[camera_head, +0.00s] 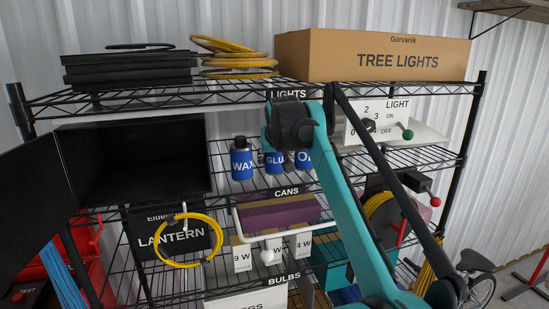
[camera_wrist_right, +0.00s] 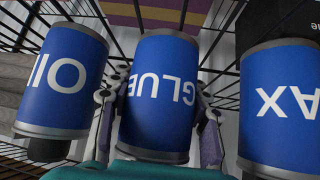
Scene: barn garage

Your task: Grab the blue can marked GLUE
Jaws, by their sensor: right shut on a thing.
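The blue GLUE can (camera_head: 275,163) is in the cans row of the rack in the head view, partly covered by my right arm. In the wrist view the GLUE can (camera_wrist_right: 158,110) appears upside down, with a finger of my right gripper (camera_wrist_right: 157,98) against each side. The gripper is shut on it. I cannot tell whether the can touches the shelf. In the head view the fingers are hidden behind my arm. My left gripper is not in view.
The WAX can (camera_head: 241,163) stands to the left and the OIL can (camera_head: 303,162) close on the right. A light switch panel (camera_head: 378,122) is further right. A wire shelf (camera_head: 170,97) with a TREE LIGHTS box (camera_head: 370,55) is above.

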